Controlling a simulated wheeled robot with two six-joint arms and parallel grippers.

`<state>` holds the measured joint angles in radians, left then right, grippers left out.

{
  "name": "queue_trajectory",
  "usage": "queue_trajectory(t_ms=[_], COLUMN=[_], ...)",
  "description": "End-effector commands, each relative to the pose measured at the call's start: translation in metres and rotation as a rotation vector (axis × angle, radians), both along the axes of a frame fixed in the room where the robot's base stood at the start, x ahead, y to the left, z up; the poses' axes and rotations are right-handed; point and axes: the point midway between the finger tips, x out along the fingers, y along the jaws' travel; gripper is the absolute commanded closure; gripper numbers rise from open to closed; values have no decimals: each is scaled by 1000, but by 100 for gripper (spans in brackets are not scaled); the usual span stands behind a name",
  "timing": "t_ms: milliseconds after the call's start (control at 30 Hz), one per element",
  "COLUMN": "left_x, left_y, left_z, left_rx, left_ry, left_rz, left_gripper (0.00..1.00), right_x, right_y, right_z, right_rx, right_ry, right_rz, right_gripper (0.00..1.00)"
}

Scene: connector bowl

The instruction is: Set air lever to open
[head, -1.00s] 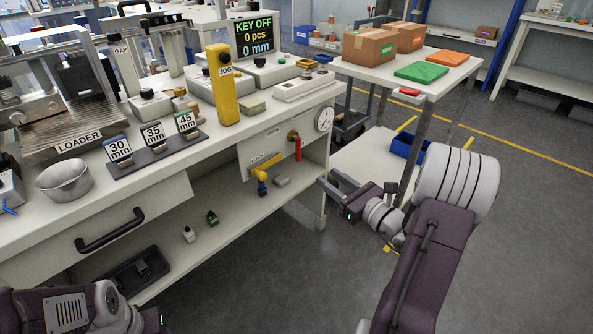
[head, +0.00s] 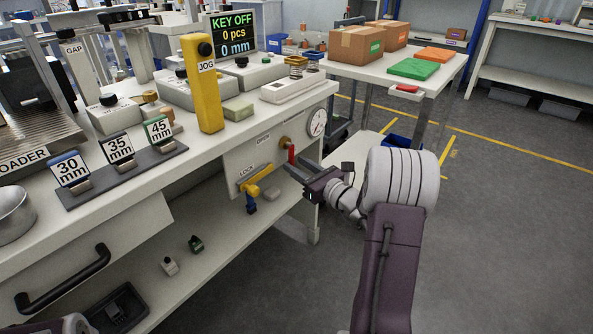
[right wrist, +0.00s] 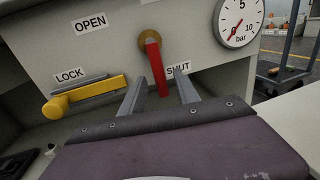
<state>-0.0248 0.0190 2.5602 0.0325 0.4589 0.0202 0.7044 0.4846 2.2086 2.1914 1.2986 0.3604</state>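The red air lever (head: 291,154) hangs from a brass pivot on the front panel of the bench. In the right wrist view the lever (right wrist: 156,68) points down, slightly right, beside the SHUT label (right wrist: 178,69). The OPEN label (right wrist: 90,23) is up and to the left of the pivot. My right gripper (head: 296,168) is at the panel, and in its wrist view the two fingers (right wrist: 161,92) are apart, with the lever's lower end seen between them. I cannot tell whether either finger touches it. My left gripper is out of view.
A yellow lock handle (right wrist: 88,97) sticks out left of the lever, by the LOCK label. A pressure gauge (right wrist: 238,20) is right of it. The bench shelf (head: 215,262) is below, and a table with boxes (head: 358,42) stands behind. Open floor lies to the right.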

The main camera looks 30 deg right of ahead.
Motion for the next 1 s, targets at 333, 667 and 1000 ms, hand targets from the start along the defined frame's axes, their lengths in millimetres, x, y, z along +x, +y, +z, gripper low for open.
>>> queue_trajectory(t_ms=[333,667,1000], left_x=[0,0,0], left_y=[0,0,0], left_z=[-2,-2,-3], left_rx=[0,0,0], left_ry=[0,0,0], left_rz=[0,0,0], left_gripper=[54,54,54], right_x=[7,7,7], right_y=[2,1,2], right_z=[1,1,0], right_rx=[1,0,1], right_ry=[0,0,1], right_rz=[0,0,0], right_gripper=[65,100,100])
